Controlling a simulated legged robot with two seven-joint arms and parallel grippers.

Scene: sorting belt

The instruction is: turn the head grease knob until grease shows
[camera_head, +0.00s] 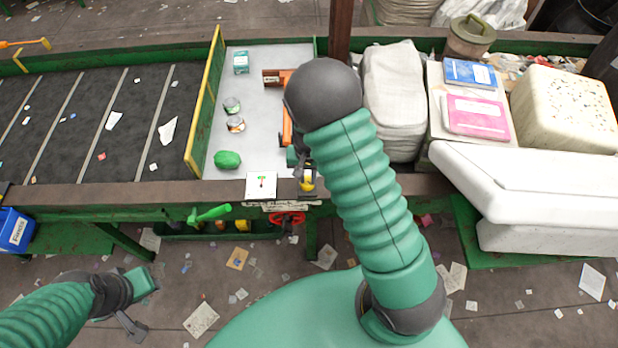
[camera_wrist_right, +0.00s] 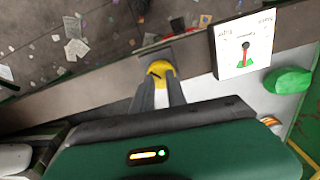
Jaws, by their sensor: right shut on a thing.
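A yellow knob with a dark mark on top (camera_head: 307,181) sits at the belt frame's front edge, right of the gauge card. It also shows in the right wrist view (camera_wrist_right: 160,70). My right gripper (camera_wrist_right: 161,88) points down at it, with its dark fingers shut on the knob. In the head view my right arm partly hides this gripper. A white gauge card (camera_head: 261,185) stands beside the knob, with a red needle and green marks, also seen in the right wrist view (camera_wrist_right: 243,46). I cannot make out any grease. My left gripper (camera_head: 142,301) hangs low at the left, away from the knob; its opening is unclear.
A green lump (camera_head: 227,160) and two cans (camera_head: 235,124) lie on the pale plate. A red handwheel (camera_head: 287,219) and a green lever (camera_head: 210,213) sit below the front edge. Paper scraps litter the floor.

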